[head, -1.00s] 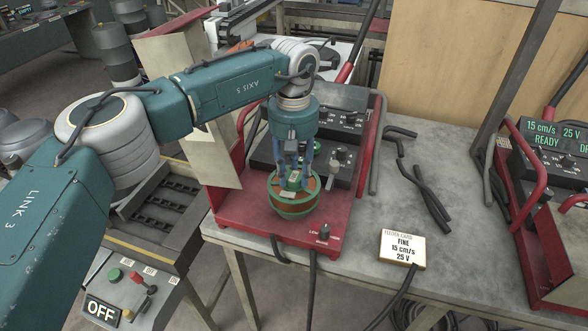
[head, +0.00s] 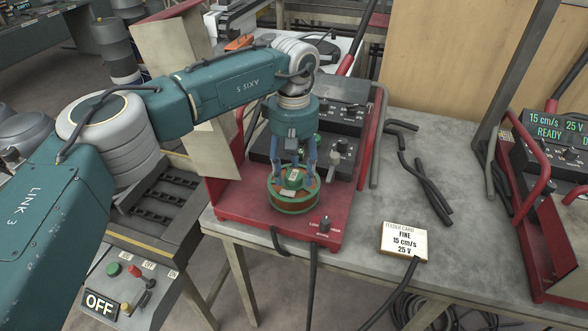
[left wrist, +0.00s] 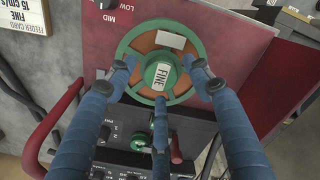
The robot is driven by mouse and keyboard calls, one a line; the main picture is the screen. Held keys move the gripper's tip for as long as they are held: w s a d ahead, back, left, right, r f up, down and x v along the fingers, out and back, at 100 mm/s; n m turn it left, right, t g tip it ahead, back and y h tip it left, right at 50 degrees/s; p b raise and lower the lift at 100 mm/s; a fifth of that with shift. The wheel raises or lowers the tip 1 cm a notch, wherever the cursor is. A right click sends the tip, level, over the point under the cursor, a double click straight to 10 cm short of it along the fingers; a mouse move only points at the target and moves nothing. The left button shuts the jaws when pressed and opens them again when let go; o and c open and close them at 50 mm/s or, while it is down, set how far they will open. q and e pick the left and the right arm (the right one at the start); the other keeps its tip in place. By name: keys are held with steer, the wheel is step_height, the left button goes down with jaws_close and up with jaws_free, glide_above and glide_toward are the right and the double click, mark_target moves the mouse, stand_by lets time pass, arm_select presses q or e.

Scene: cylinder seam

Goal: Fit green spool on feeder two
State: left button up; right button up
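The green spool (head: 293,200), with orange-brown between its rim and hub, lies flat on the red base of the left feeder (head: 235,207). It also shows in the left wrist view (left wrist: 183,92), with a "FINE" label on its green hub. Whatever is under the hub is hidden. My left gripper (head: 294,172) is right above the spool, pointing down. Its three blue fingers (left wrist: 160,82) are spread around the hub, apart from it, with tips over the spool's face. My right gripper is not in view.
A feeder card (head: 403,242) reading FINE, 15 cm/s, 25 V lies on the grey table (head: 375,280). Black bent bars (head: 430,190) lie behind it. A second red feeder (head: 530,215), its display reading READY, stands at the right. A black knob (head: 325,224) is on the left feeder's front corner.

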arm_select(q)
steer(key=shift+s+f, duration=0.15)
steer(key=shift+f, duration=0.05)
step_height(320, 180, up, 12)
steer(key=shift+r, duration=0.2)
stand_by(0.3)
